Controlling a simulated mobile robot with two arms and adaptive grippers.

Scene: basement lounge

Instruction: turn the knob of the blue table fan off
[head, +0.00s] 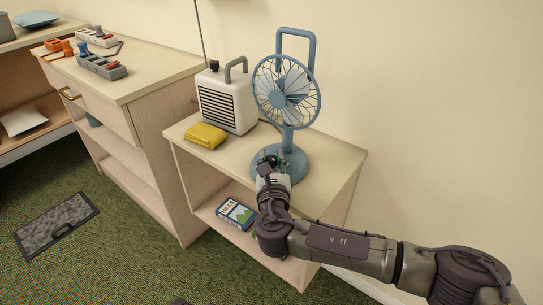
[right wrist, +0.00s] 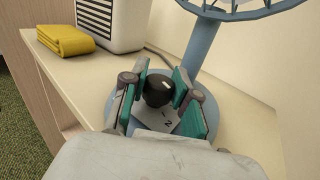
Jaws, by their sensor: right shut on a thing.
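The blue table fan (head: 287,92) stands upright on the light wooden shelf unit, with a round base, a wire cage and a handle loop on top. Its base and stem also show in the right wrist view (right wrist: 197,47). A black knob (right wrist: 158,88) with a white mark sits on the fan's base, by a grey plate with a "2" on it. My right gripper (head: 268,163) reaches over the base. Its teal fingers (right wrist: 160,98) stand on both sides of the knob and are shut on it. In the head view the gripper hides the knob. My left gripper is out of view.
A white heater or radio-like box (head: 228,98) with a handle stands left of the fan. A folded yellow cloth (head: 206,136) lies before it. A blue-and-white box (head: 236,213) is on the lower shelf. The unit's top (head: 335,165) is clear at right.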

